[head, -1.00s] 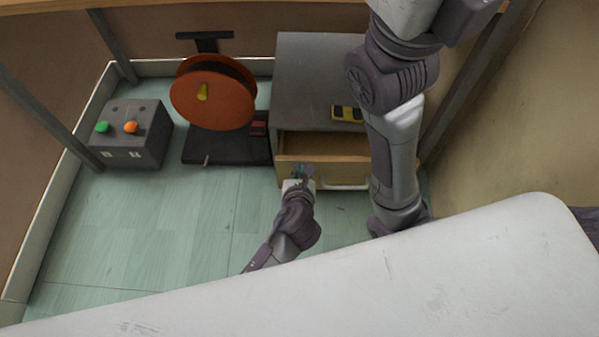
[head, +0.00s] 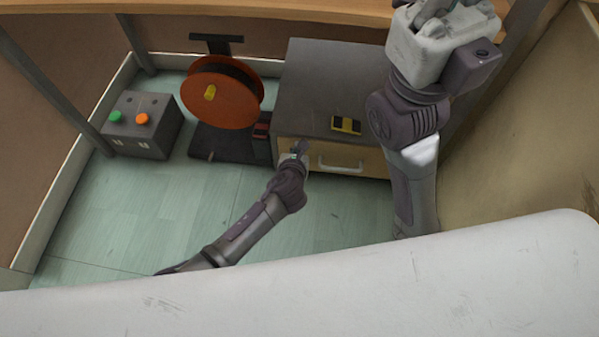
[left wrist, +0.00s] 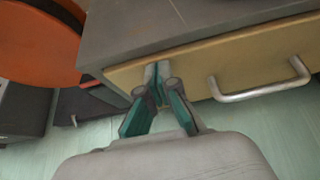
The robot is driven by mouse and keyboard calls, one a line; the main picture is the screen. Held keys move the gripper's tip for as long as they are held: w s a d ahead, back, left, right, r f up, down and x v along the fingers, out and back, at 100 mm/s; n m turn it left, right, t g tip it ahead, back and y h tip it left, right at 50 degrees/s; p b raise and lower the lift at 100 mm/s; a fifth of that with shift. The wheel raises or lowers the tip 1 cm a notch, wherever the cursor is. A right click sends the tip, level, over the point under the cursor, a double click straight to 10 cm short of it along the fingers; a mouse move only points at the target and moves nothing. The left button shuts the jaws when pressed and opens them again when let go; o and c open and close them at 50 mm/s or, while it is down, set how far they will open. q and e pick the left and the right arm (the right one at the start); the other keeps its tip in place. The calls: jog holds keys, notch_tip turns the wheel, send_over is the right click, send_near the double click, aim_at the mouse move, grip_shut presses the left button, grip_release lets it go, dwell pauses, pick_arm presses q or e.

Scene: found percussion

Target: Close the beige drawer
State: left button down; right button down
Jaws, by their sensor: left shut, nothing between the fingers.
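The beige drawer (head: 366,160) sits in the grey cabinet (head: 335,80), and its front looks flush or nearly flush with the cabinet; no open interior shows. Its silver handle (head: 341,166) is on the front, and also shows in the left wrist view (left wrist: 262,92). My left gripper (head: 300,150) is shut and empty at the left part of the drawer front. In the left wrist view its fingertips (left wrist: 157,75) are at the beige front, left of the handle, seemingly touching it. My right arm rises at the right; its gripper's fingers are not clearly shown.
A yellow and black item (head: 346,125) lies on the cabinet top. An orange reel (head: 220,95) on a black base stands left of the cabinet. A grey box (head: 143,125) with green and orange buttons is farther left. The floor in front is clear.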

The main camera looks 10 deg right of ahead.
pick_arm(q)
jog(key=shift+w+r, duration=0.25)
jog(key=shift+w, duration=0.3)
jog(key=shift+s, duration=0.1)
jog(key=v, duration=1.2)
jog(key=shift+s+f, duration=0.2)
jog(key=shift+s, duration=0.1)
